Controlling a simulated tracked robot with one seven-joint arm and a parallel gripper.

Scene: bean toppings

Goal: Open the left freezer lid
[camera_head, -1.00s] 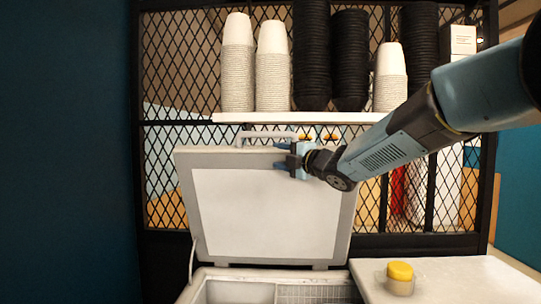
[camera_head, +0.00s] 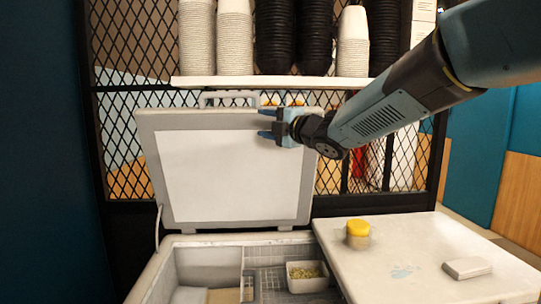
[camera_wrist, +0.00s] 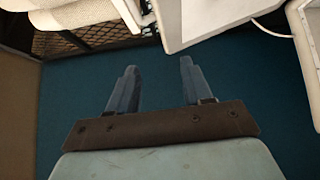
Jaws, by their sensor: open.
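The left freezer lid (camera_head: 232,178) stands raised, tilted up at the back of the freezer, with its white inner panel facing me. Its handle (camera_head: 228,97) is at the top edge. The freezer's inside shows below it, with a white tub of greenish bits (camera_head: 306,276) in a wire basket. My gripper (camera_head: 268,125) is at the lid's upper right, in front of its inner face, jaws pointing left. In the wrist view my gripper (camera_wrist: 157,80) is open with nothing between the fingers, and part of the lid (camera_wrist: 200,18) shows beyond them. Whether it touches the lid cannot be told.
The right lid (camera_head: 420,250) is closed, carrying a yellow-capped jar (camera_head: 358,234) and a small grey-white block (camera_head: 467,268). A shelf (camera_head: 270,82) with stacked white and black cups is behind, on a black mesh rack (camera_head: 120,130).

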